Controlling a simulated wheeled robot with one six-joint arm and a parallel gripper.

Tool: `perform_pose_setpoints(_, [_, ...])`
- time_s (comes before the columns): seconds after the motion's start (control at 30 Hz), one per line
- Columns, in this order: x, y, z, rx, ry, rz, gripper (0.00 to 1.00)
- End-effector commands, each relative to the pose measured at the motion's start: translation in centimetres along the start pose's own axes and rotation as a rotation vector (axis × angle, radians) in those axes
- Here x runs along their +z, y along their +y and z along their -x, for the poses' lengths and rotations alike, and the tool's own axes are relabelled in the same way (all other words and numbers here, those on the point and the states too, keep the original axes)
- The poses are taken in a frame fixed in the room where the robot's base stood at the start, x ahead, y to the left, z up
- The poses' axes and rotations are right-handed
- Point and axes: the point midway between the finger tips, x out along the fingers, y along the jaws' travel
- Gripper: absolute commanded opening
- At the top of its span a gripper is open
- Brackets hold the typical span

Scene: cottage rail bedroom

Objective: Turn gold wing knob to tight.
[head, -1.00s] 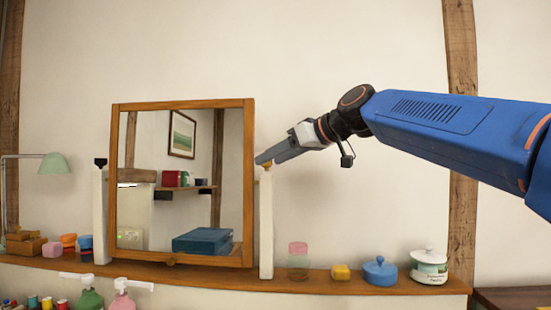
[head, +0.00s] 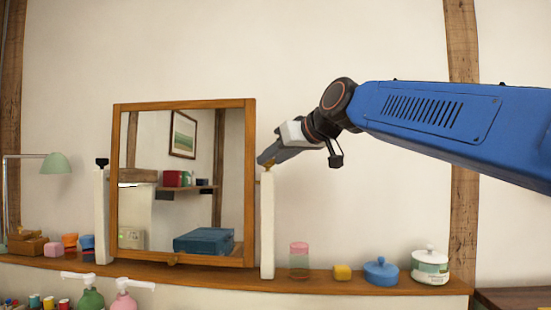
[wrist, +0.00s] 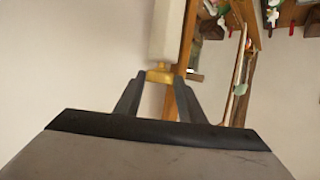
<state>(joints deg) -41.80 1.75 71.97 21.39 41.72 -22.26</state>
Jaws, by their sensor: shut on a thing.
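The gold wing knob (wrist: 160,77) sits at the end of a white post (wrist: 167,32) in the wrist view. My gripper (wrist: 160,88) is shut on the knob, one finger on each side of it. In the head view my gripper (head: 264,160) reaches in from the right to the top of the right-hand post (head: 267,225). Only a little of the gold knob (head: 268,166) shows there below the fingers. The wood-framed mirror (head: 250,190) stands between this post and a left post (head: 101,215) with a dark knob (head: 102,163) on top.
On the wooden shelf (head: 215,274) right of the post stand a pink-lidded jar (head: 299,262), a yellow block (head: 342,272), a blue lidded pot (head: 381,272) and a white canister (head: 430,268). The mirror frame is close beside my fingers. The wall above is clear.

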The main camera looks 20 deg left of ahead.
Motion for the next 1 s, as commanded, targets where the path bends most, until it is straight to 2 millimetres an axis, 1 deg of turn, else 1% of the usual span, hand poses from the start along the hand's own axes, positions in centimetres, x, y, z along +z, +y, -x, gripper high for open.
perform_pose_setpoints(0.03, [0.24, -0.22, -0.16, 0.016, -0.006, -0.005, 0.14])
perform_pose_setpoints(0.3, [0.25, -0.37, -0.15, 0.101, -0.005, -0.039, 0.14])
perform_pose_setpoints(0.77, [0.16, -0.39, -0.10, 0.121, -0.001, -0.050, 0.14])
perform_pose_setpoints(0.8, [0.16, -0.39, -0.10, 0.121, -0.001, -0.050, 0.43])
perform_pose_setpoints(0.83, [0.15, -0.39, -0.10, 0.121, 0.000, -0.050, 0.50])
perform_pose_setpoints(0.87, [0.13, -0.39, -0.09, 0.121, 0.000, -0.050, 0.55])
perform_pose_setpoints(1.0, [0.07, -0.40, -0.05, 0.121, 0.001, -0.050, 0.55])
